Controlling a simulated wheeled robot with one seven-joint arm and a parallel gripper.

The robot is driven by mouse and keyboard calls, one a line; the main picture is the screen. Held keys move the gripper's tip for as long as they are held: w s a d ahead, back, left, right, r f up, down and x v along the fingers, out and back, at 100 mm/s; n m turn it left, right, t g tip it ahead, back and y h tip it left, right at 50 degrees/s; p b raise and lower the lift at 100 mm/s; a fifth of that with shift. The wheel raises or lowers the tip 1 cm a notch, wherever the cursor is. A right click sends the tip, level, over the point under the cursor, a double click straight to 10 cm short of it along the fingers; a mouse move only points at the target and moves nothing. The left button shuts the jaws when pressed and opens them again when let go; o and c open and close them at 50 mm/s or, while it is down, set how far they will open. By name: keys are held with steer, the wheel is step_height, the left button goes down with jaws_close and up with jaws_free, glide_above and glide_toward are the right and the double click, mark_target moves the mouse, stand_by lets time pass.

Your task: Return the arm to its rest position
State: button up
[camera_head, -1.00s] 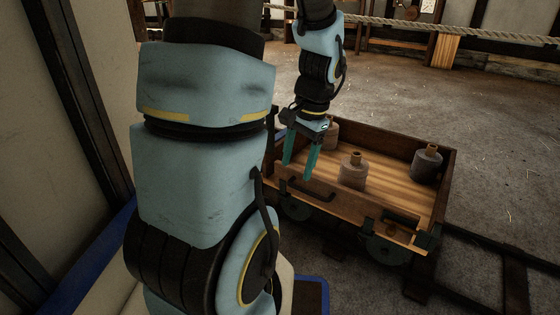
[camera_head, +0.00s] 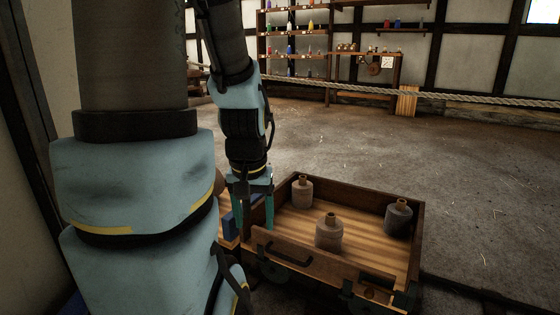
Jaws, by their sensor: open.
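My gripper (camera_head: 254,218) hangs at the end of my blue arm, pointing down, at the left end of a wooden cart (camera_head: 308,259). Its two teal fingers are apart and nothing shows between them. Whether the fingers are in front of the cart's left wall or above it, I cannot tell. In the cart stand a pale bottle (camera_head: 302,193) at the back left, a pale bottle (camera_head: 329,233) near the front, and a dark bottle (camera_head: 398,218) at the right. All are upright and apart from my gripper.
A blue-edged thing (camera_head: 229,226) is partly hidden behind my arm, left of the cart. Rails (camera_head: 480,296) run right from the cart. A rope (camera_head: 420,95) crosses the room behind. Shelves (camera_head: 292,48) with coloured bottles stand at the back. The floor (camera_head: 480,170) between is clear.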

step_height(320, 180, up, 44)
steer(key=p, duration=4.2)
steer(key=shift+r, duration=0.15)
